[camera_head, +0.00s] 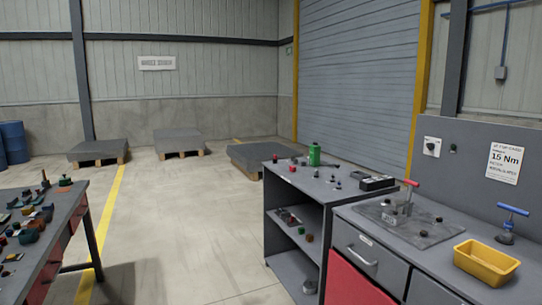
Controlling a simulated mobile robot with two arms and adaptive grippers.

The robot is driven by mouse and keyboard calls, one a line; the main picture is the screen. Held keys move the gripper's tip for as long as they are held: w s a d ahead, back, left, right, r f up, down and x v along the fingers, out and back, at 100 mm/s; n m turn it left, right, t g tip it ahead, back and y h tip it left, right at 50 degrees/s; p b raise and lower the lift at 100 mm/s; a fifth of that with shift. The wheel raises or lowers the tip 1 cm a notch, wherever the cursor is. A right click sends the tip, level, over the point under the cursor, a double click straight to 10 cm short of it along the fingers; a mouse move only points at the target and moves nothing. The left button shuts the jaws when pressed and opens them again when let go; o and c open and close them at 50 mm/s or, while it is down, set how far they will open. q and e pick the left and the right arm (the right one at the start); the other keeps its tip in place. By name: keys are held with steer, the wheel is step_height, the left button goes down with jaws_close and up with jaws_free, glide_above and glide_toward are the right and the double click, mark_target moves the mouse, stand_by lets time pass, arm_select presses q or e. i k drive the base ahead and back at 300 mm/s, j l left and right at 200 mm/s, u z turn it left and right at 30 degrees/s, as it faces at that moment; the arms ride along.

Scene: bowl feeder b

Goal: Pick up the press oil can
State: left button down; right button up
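A green can (314,155), likely the press oil can, stands upright near the back edge of the grey shelf unit's top (318,183), right of the middle of the head view. A small dark part seems to be at its top, too small to make out. Neither of my grippers is in view, and nothing touches the can.
Small red and black parts lie near the can, with a black device (377,183) to its right. The right workbench has a red-handled fixture (408,195), a yellow bin (486,262) and a blue-handled tool (507,228). A cluttered table (62,220) stands left; open floor lies between.

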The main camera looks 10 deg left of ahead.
mark_target(314, 151)
steer(key=i+j+u, duration=0.5)
steer(key=i, duration=0.2)
steer(key=i+u, duration=0.25)
steer(key=i, duration=0.15)
steer(key=i+u, duration=0.2)
steer(key=i, duration=1.8)
